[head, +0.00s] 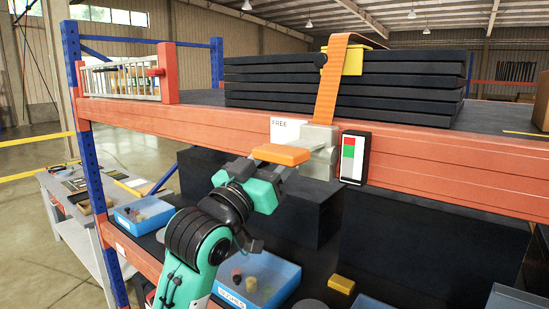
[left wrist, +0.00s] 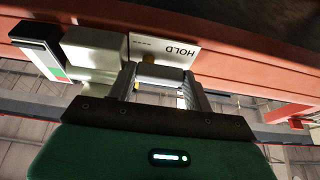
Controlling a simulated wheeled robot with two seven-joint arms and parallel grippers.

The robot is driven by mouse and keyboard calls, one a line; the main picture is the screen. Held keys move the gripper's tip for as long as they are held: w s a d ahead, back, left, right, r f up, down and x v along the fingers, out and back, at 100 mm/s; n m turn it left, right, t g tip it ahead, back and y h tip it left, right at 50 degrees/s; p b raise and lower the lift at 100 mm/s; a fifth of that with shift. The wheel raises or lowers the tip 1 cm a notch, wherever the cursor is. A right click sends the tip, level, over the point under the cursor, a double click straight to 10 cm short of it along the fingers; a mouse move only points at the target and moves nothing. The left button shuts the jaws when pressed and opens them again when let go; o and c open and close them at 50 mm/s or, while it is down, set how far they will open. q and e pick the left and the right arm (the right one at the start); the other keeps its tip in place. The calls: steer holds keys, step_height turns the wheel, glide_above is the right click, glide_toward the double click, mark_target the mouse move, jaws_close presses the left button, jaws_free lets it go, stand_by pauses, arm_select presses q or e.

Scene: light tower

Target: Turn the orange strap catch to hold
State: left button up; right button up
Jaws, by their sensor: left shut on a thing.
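The orange strap catch (head: 282,154) points left from a grey housing (head: 322,140) on the orange beam, roughly level and below the word FREE on a white plate (head: 284,129). My left gripper (head: 268,174) is at the catch from below and shut on it. In the left wrist view a grey bar-like part (left wrist: 160,76) sits between the fingers, beside the plate's word HOLD (left wrist: 180,48), which appears upside down. The orange strap (head: 333,80) runs up from the housing over a stack of black slabs (head: 400,85). My right gripper is not in view.
A black indicator panel (head: 354,157) with red, white and green areas is right of the housing. Below, the shelf holds blue bins (head: 262,283) and a yellow block (head: 341,284). A blue upright (head: 88,160) stands left. A ladder-like rack (head: 120,79) rests on the beam.

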arm_select(q)
steer(key=o, duration=0.9)
steer(key=shift+o, duration=0.4)
steer(key=shift+w+a, duration=0.15)
steer(key=shift+a, duration=0.05)
steer(key=shift+d, duration=0.15)
steer(key=shift+f, duration=0.25)
